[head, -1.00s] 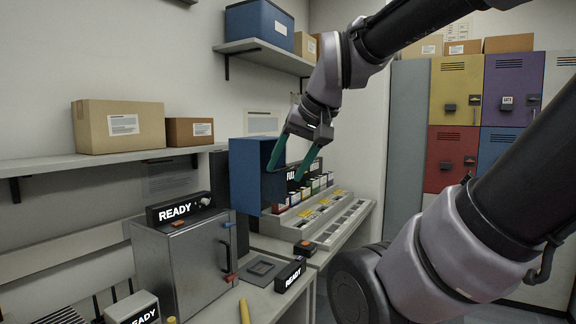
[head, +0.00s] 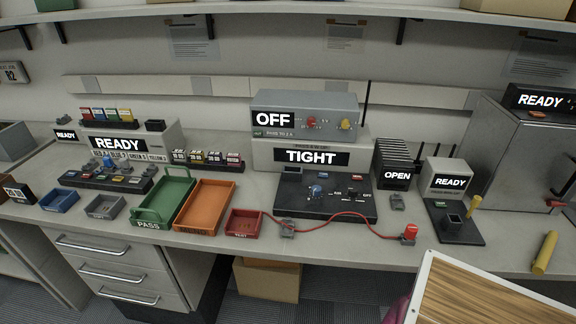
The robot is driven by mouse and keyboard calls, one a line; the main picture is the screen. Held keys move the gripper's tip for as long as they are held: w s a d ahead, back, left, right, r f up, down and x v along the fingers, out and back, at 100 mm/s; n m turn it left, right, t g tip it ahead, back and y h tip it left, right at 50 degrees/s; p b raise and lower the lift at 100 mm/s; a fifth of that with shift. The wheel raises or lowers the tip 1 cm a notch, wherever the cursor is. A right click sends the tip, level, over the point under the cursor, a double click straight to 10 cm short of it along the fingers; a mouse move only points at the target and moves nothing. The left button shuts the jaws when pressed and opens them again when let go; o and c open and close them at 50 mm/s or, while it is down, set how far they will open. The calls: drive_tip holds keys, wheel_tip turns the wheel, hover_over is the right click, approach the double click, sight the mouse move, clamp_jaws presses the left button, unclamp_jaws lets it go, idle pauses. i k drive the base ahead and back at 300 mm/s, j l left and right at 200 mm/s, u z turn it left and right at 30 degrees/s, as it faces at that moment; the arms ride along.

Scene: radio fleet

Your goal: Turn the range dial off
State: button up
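A grey box unit (head: 300,113) with an aerial shows OFF. It has a red knob (head: 311,122) and a yellow knob (head: 346,125), with small marks around them. It sits on a lighter unit (head: 262,153) that shows TIGHT. In front lies a black panel (head: 325,212) with a blue dial (head: 317,191), a black knob (head: 353,191) and small white labels, one apparently reading OFF. I cannot tell from the lettering which of these is the range dial, nor exactly where each points. My gripper is not in view.
A red lead (head: 335,214) runs along the bench's front edge to a red plug (head: 409,233). Left are a green tray (head: 166,196) and an orange tray (head: 204,206). Right are READY units and a yellow cylinder (head: 544,253). A wooden board (head: 480,295) covers the lower right corner.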

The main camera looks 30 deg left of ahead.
sight(353, 191)
drive_tip(key=i+j+u, duration=0.1)
drive_tip(key=u, duration=1.3)
